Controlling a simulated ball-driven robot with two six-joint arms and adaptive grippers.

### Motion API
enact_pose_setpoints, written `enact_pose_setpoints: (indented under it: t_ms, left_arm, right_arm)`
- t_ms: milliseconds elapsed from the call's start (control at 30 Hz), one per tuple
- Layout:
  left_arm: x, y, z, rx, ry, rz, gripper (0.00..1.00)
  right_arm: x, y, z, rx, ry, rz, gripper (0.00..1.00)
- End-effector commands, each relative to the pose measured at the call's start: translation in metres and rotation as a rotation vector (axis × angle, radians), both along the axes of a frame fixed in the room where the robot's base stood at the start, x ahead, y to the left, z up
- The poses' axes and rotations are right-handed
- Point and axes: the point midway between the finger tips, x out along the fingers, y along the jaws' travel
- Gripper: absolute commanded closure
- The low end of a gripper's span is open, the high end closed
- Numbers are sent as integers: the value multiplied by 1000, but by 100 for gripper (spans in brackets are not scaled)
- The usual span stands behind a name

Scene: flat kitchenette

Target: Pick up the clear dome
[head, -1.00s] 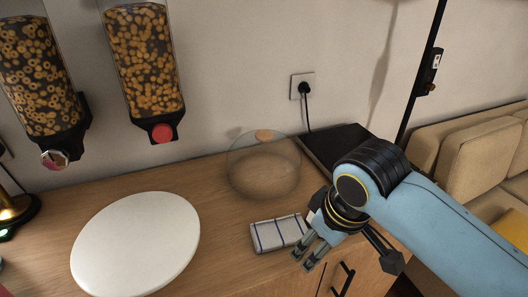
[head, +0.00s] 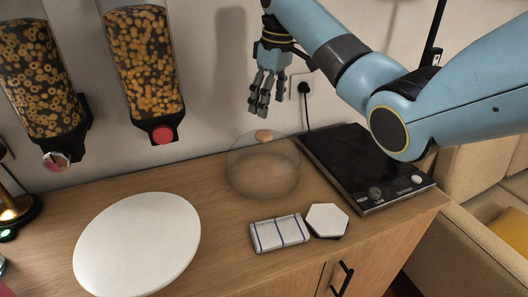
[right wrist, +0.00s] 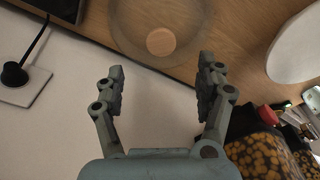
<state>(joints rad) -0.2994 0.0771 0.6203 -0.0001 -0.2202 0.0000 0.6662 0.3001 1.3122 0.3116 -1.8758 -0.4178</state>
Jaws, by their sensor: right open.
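The clear dome (head: 263,172) is see-through with a round wooden knob (head: 264,136) on top. It stands upright on the wooden counter, near the wall. My right gripper (head: 260,108) is open and empty, above the dome with fingers pointing down, apart from the knob. In the right wrist view the dome (right wrist: 125,42) and its knob (right wrist: 160,42) lie beyond the open fingers (right wrist: 160,85), between and past the tips. My left gripper is not in view.
A white round board (head: 137,243) lies left of the dome. A folded checked cloth (head: 279,233) and a white hexagonal tile (head: 327,220) lie in front. A black hob (head: 365,165) is to the right. Cereal dispensers (head: 143,65) hang on the wall. A plug sits in a wall socket (head: 300,84).

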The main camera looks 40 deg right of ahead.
Motion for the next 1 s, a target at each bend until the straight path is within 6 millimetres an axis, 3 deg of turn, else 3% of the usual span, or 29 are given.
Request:
enact_pose_setpoints:
  t_ms: [133, 367, 633, 933, 1000]
  left_arm:
    - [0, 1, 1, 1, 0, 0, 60]
    - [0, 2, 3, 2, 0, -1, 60]
    - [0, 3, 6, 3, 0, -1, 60]
    - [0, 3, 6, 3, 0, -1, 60]
    - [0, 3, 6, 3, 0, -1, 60]
  right_arm:
    - [2, 2, -27, 2, 4, -1, 28]
    - [5, 3, -48, 0, 1, -1, 28]
    - [11, 6, -87, 0, 2, -2, 28]
    - [12, 7, -95, -1, -2, -1, 28]
    - [12, 6, -94, -1, -2, -1, 36]
